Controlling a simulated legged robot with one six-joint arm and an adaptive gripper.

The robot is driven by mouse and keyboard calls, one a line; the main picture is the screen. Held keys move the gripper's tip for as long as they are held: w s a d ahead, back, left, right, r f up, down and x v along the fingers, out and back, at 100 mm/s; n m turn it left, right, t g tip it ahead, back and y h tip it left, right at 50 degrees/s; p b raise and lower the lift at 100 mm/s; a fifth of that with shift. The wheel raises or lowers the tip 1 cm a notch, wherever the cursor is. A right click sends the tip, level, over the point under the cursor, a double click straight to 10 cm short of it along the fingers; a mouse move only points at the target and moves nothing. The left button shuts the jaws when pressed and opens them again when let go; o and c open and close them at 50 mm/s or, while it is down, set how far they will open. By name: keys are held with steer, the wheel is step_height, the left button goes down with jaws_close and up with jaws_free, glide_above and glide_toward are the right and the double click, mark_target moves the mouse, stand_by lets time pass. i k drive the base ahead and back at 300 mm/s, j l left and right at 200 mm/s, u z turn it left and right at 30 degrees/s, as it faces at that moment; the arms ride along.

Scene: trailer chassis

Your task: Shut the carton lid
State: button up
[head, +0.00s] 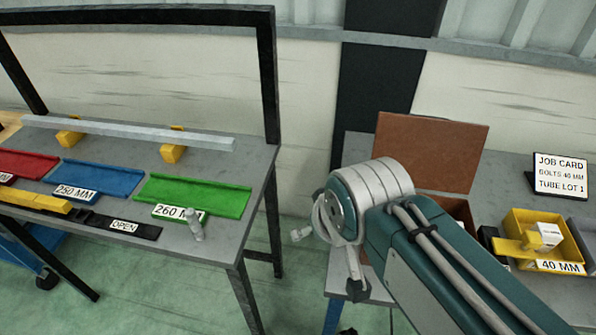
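A brown carton (457,208) stands on the right-hand table, partly hidden behind my arm. Its flat brown lid (430,150) is open and stands nearly upright at the back, leaning slightly. My arm's teal and grey links cross in front of the carton and cover its left and front parts.
The left bench (225,240) holds red, blue and green trays and a long grey bar. A floor gap separates the tables.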

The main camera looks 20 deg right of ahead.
mark_target(438, 154)
steer(key=k+z, duration=0.15)
steer(key=z, duration=0.2)
steer(key=k+l+z, duration=0.1)
steer(key=z, duration=0.25)
steer(key=k+l+z, duration=0.1)
steer(key=z, duration=0.25)
steer(key=i+j, duration=0.45)
